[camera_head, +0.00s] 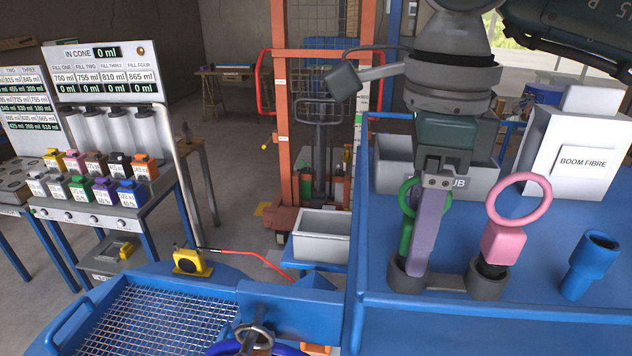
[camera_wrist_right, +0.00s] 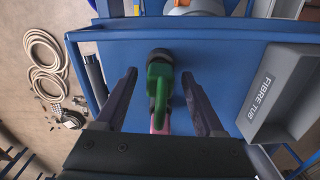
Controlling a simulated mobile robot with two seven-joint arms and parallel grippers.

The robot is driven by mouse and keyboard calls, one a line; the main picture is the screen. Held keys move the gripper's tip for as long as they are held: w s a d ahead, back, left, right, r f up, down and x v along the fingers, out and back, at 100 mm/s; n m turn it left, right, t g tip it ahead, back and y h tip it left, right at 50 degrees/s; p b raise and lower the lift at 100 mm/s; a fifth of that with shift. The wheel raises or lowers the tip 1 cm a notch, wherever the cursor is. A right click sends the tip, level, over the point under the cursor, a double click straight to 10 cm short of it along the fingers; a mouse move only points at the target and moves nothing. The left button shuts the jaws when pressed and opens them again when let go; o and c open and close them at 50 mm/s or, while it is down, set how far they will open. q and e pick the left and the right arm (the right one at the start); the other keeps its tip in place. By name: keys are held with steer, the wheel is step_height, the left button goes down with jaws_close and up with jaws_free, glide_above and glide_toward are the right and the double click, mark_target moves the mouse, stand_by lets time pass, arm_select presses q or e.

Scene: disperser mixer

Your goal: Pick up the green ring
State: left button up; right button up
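The green ring (camera_head: 406,236) stands upright in the left cup of a grey two-cup holder (camera_head: 487,286) on the blue table. My right gripper (camera_head: 418,270) points down in front of it, and its lilac finger hides much of the ring. In the right wrist view the gripper (camera_wrist_right: 159,75) is open, with one finger on each side of the green ring (camera_wrist_right: 158,82). I see a gap between the ring and each finger there. My left gripper is not in view.
A pink ring (camera_head: 519,200) stands in the holder's right cup, close beside the gripper. A blue cup (camera_head: 589,264) stands to the right. The grey fibre tub (camera_wrist_right: 283,95) and the white boom fibre box (camera_head: 570,150) are behind. The table's blue edge (camera_head: 365,220) is at left.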

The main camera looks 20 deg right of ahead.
steer(key=c, duration=0.9)
jaws_close()
